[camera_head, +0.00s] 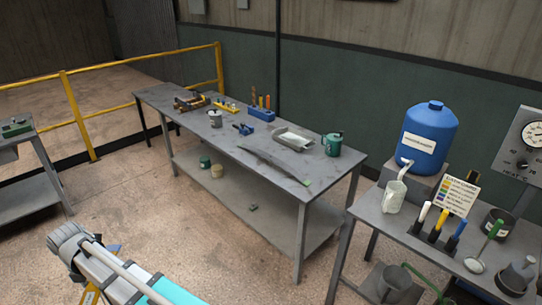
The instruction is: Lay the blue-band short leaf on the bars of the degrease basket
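I cannot make out a blue-band short leaf or a basket with bars in this view. One long, dark, curved leaf (275,166) lies on the middle grey bench, with a green mark at its right end. Part of my arm shows at the bottom left, grey and white with a teal section. My gripper does not show, so I cannot see whether it holds anything.
The middle bench (225,155) also bears a shallow metal tray (294,139), a green can (333,145) and tools. A right bench holds a blue drum (428,138), a jug (394,197) and a colour chart (456,196). Yellow railing (75,112) stands behind. The floor between is clear.

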